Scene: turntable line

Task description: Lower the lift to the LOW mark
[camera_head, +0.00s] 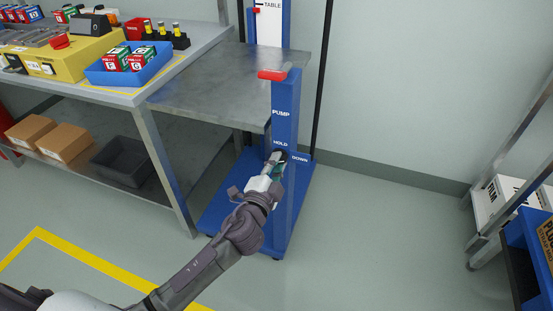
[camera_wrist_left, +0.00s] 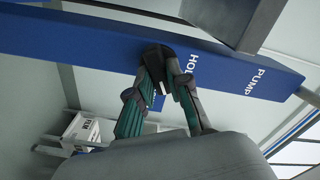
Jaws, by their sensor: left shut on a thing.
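The blue lift has a grey metal platform (camera_head: 235,92), a blue base (camera_head: 220,207) and a blue post (camera_head: 285,105) marked PUMP, HOLD and DOWN. The platform is roughly level with the neighbouring table top. A red handle (camera_head: 272,75) is at the post's top. My left gripper (camera_head: 274,163) is shut on a small black valve lever (camera_wrist_left: 155,53) by the HOLD lettering. The lever is partly hidden by the fingers. A white scale (camera_head: 269,26) marked TABLE has a red pointer (camera_head: 256,10); its LOW mark is not in view. My right gripper is not in view.
A workbench (camera_head: 140,95) stands left of the lift, with a blue bin (camera_head: 130,75) of boxes and a yellow control unit (camera_head: 62,70). A shelf rack (camera_head: 482,240) is at the right. The floor between lift and rack is clear.

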